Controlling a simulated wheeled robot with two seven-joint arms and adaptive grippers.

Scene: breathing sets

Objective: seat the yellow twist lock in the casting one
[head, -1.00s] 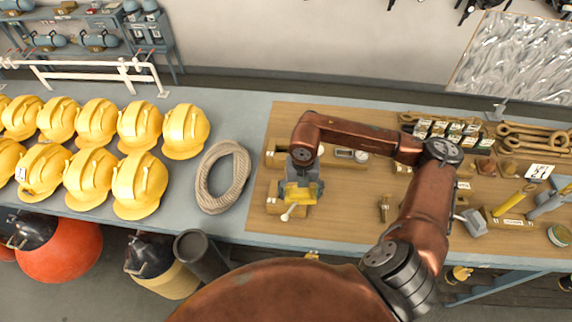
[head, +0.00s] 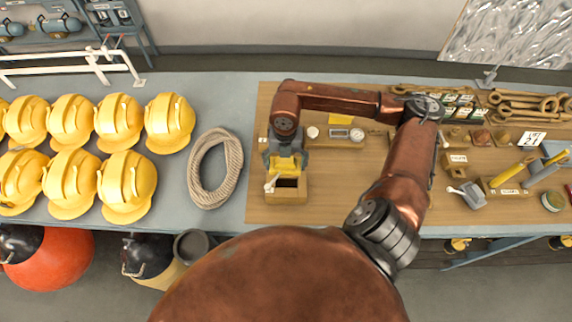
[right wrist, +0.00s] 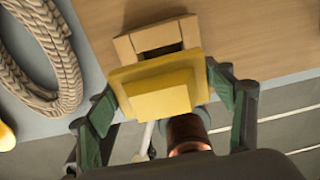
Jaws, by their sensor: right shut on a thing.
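The yellow twist lock (head: 285,163) is held in my right gripper (head: 286,155), with its pale handle sticking out toward the front. In the right wrist view the lock (right wrist: 158,92) sits between the two green-padded fingers of my right gripper (right wrist: 163,100). A tan block-like casting (head: 287,198) with a dark opening is just in front of and below the lock. It also shows beyond the lock in the right wrist view (right wrist: 128,48), partly covered by it. The lock appears above the casting; any contact is unclear. My left gripper is not in view.
A coiled rope (head: 236,170) lies left of the wooden board (head: 340,205), with yellow helmets (head: 126,185) farther left. A round gauge (head: 357,135) is behind right. A grey-headed tool (head: 468,196) and small hardware lie right. The board right of the casting is bare.

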